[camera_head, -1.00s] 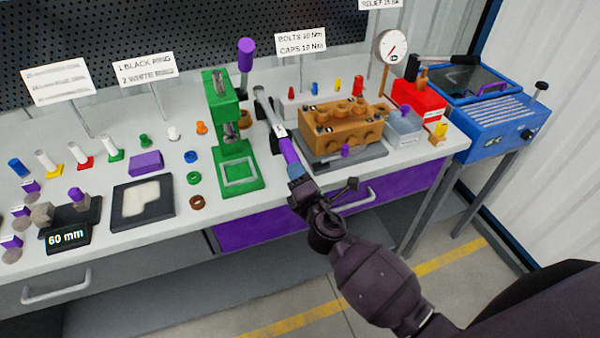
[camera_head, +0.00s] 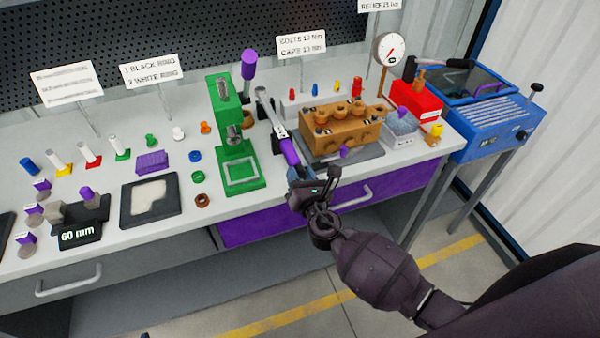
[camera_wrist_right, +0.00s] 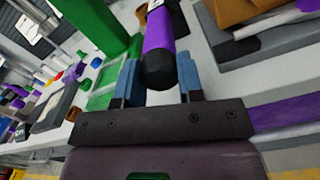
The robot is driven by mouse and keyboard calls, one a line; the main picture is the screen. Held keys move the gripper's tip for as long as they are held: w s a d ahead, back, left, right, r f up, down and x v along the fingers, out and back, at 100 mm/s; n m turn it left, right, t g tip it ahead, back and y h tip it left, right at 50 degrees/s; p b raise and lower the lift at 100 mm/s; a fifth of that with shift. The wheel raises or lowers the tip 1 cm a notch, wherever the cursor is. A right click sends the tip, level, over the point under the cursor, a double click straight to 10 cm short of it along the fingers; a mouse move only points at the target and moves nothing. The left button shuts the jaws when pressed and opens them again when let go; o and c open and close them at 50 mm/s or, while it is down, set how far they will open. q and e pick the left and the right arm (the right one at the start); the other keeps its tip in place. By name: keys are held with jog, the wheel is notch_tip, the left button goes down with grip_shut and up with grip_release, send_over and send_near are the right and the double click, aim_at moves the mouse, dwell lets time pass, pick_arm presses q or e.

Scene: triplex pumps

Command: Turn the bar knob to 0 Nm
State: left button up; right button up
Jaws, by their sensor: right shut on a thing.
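The bar (camera_head: 271,116) is a silver torque wrench with a purple handle (camera_head: 289,152). It stands between the green press and the brown pump block, at the front of the bench. Its black end knob (camera_wrist_right: 158,74) shows between the blue fingers in the right wrist view. My right gripper (camera_head: 298,174) is shut on this knob, at the near end of the handle. The setting on the bar's scale is too small to read. My left gripper is not in view.
The green press (camera_head: 224,100) stands close left of the bar. The brown pump block (camera_head: 340,134) on its grey plate is close right. A gauge (camera_head: 390,48), red box (camera_head: 416,98) and blue machine (camera_head: 495,120) are further right. The floor in front is free.

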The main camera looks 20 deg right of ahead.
jog(key=shift+f+n, duration=0.1)
jog(key=shift+n, duration=0.4)
jog(key=o, duration=0.9)
jog(key=s, duration=1)
jog(key=shift+s+d, duration=0.2)
jog(key=shift+s, duration=0.2)
